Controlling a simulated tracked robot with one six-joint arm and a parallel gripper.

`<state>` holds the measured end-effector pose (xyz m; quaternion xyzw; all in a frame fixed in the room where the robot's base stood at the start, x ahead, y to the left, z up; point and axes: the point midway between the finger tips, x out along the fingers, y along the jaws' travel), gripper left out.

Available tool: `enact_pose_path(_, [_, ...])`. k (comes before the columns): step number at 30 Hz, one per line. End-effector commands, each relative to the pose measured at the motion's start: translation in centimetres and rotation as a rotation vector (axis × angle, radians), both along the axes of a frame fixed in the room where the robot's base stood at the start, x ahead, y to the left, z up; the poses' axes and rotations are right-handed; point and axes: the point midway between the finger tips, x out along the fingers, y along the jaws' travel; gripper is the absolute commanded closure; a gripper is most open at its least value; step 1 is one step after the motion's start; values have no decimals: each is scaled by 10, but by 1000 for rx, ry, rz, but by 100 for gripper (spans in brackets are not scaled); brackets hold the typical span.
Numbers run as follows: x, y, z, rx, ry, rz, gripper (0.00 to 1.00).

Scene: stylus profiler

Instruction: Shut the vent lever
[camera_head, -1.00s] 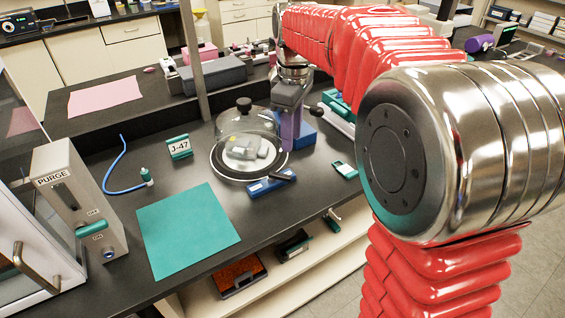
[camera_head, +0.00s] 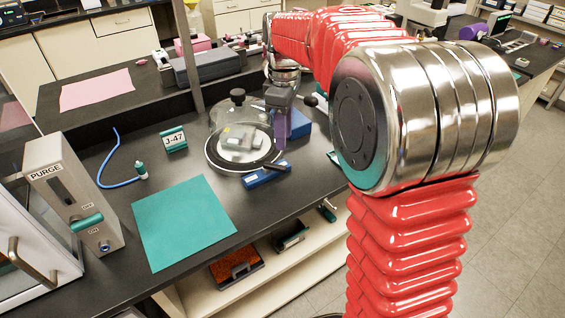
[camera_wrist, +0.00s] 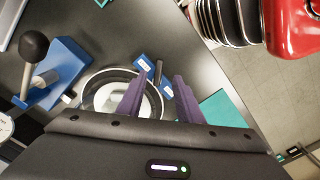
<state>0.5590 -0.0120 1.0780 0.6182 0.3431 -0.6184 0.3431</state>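A small blue block (camera_head: 267,175) with a black lever handle (camera_head: 277,167) sits on the dark bench, at the front right of the bell jar (camera_head: 238,128). It appears to be the vent lever; its label is unreadable. The block also shows in the wrist view (camera_wrist: 143,63), with its black handle (camera_wrist: 158,72) near the gap between my fingertips. My gripper (camera_wrist: 158,79) has two purple fingers, apart with nothing between them. In the head view my gripper (camera_head: 280,128) hangs behind the block, beside the jar. I cannot tell its exact height above the handle.
A blue stand (camera_wrist: 68,65) with a black ball knob (camera_wrist: 34,46) is close to my gripper. The PURGE box (camera_head: 75,195) with a teal lever stands at left. A teal mat (camera_head: 183,220) lies in front. A J-47 sign (camera_head: 174,139) stands behind the mat.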

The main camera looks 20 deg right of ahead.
Motion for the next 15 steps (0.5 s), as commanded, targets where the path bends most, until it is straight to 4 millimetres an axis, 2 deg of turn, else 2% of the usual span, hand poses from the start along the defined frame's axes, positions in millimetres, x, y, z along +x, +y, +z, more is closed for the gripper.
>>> enact_pose_path(15, [-1, 0, -80, 0, 2, -1, 67])
